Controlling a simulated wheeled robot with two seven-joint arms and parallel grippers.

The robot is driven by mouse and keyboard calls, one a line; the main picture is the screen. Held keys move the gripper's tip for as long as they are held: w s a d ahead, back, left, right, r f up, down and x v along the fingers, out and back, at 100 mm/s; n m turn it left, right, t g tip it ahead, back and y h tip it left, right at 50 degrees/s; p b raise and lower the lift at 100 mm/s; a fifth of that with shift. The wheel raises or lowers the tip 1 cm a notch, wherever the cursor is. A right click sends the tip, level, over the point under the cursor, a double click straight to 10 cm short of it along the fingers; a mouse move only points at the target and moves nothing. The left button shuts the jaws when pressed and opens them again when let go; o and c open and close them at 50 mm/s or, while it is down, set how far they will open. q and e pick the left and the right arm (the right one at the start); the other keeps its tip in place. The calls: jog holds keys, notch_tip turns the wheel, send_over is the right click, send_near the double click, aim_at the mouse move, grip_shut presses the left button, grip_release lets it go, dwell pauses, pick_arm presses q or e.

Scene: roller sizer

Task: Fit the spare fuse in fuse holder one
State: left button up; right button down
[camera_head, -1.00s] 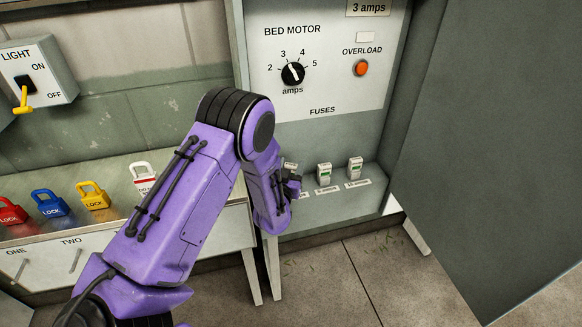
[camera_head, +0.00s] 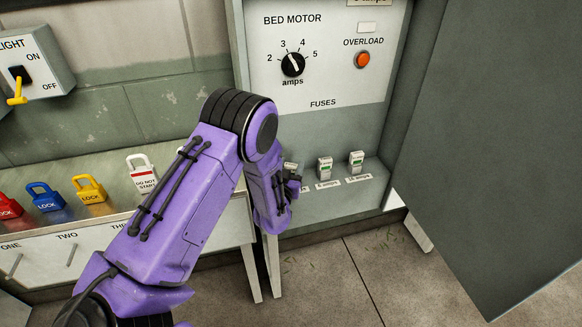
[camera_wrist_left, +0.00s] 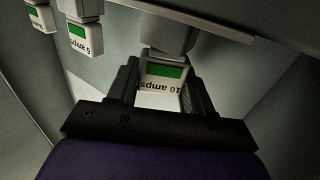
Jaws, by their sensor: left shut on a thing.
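My left gripper (camera_head: 293,184) is at the left end of the fuse row in the cabinet, partly hidden by my purple arm. In the left wrist view its fingers (camera_wrist_left: 160,92) are shut on a white fuse with a green patch, marked "10 amps" (camera_wrist_left: 162,72), seen upside down. A grey block (camera_wrist_left: 168,36) adjoins this fuse; I cannot tell whether they are joined. Two other fuses (camera_head: 325,168) (camera_head: 356,162) stand to the right; one reads "6 amps" in the wrist view (camera_wrist_left: 85,38). My right gripper is out of view.
The panel (camera_head: 325,85) has a BED MOTOR dial (camera_head: 292,64) and an orange overload button (camera_head: 362,60). A grey door (camera_head: 490,150) stands open at right. Coloured padlocks (camera_head: 90,189) stand on a ledge at left, below a light switch (camera_head: 20,78).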

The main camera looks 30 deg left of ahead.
pick_arm(q)
jog(key=o, duration=1.1)
jog(key=b+v, duration=0.2)
jog(key=v, duration=0.8)
jog(key=shift+s, duration=0.25)
